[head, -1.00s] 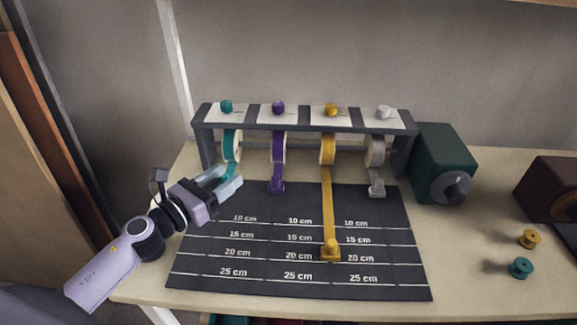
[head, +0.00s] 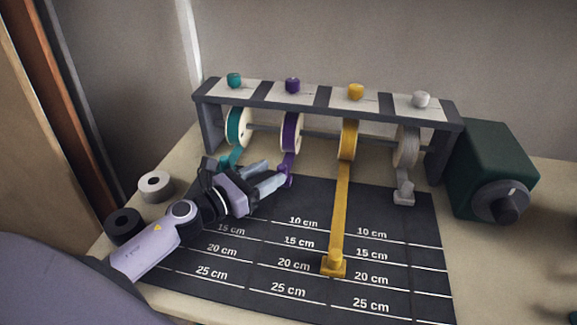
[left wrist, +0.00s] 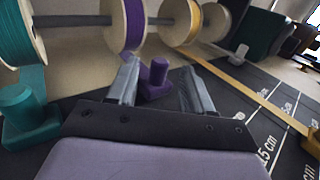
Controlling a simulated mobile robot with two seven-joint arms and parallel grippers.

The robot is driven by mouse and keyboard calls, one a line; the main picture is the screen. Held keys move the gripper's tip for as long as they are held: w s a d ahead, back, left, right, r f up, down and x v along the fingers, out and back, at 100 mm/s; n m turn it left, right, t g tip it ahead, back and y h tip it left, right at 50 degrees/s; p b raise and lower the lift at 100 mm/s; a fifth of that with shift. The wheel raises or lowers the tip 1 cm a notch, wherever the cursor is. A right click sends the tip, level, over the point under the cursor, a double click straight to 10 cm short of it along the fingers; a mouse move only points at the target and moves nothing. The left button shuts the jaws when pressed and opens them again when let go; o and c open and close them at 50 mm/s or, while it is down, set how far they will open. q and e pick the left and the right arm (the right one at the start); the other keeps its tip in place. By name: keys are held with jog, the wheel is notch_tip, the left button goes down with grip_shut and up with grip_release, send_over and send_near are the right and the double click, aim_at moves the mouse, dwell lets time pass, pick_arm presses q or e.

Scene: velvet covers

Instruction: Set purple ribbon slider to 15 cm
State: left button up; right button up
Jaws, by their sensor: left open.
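The purple ribbon slider (left wrist: 156,80) stands below its purple spool (head: 291,134), close to the rack and above the 10 cm line. In the left wrist view my left gripper (left wrist: 157,78) is open, with one finger on each side of the purple slider's knob. In the head view my left gripper (head: 276,174) reaches in from the left, and its fingertips partly hide the purple slider (head: 286,172). The dark mat (head: 250,273) carries lines marked 10, 15, 20 and 25 cm. My right gripper does not show.
The yellow slider (head: 334,263) is pulled out to about the 20 cm line, just right of the purple lane. The teal slider (left wrist: 27,115) and grey slider (head: 404,193) sit near the rack (head: 330,110). A green box (head: 494,165) with a knob stands at right.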

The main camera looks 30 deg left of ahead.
pick_arm(q)
jog(key=shift+p+x, duration=0.35)
jog(key=shift+x, duration=2.9)
grip_shut()
